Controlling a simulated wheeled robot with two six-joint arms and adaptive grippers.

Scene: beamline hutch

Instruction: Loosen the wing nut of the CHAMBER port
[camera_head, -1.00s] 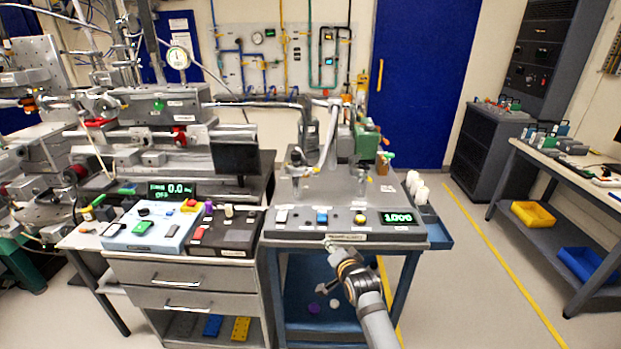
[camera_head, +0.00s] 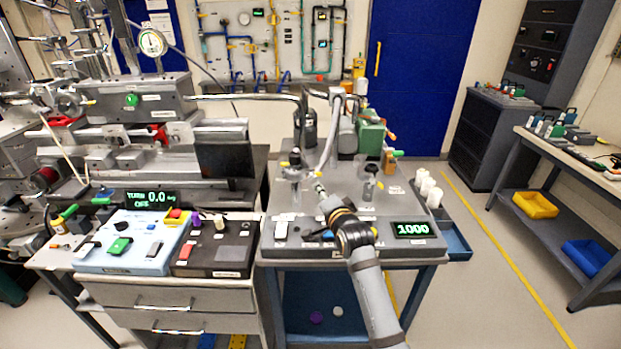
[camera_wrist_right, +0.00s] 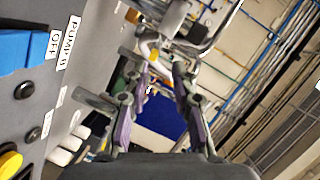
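My right gripper (camera_head: 319,188) is above the grey top of the pump cart (camera_head: 285,250), between two upright fittings, the left one (camera_head: 294,168) and the right one (camera_head: 370,184). In the wrist view the fingers of this gripper (camera_wrist_right: 165,75) stand apart with purple pads showing, and I see nothing gripped between them. A bent metal pipe (camera_head: 328,140) comes down behind the gripper from a pipe joint (camera_head: 338,95). I cannot pick out the wing nut or a CHAMBER label; they are too small or hidden. My left gripper is not in view.
A black switch box (camera_head: 215,248) and a blue-white control box (camera_head: 130,240) stand left of the cart. A green display (camera_head: 411,229) reads 1000 at the cart's front right. White cylinders (camera_head: 428,188) stand at its right side.

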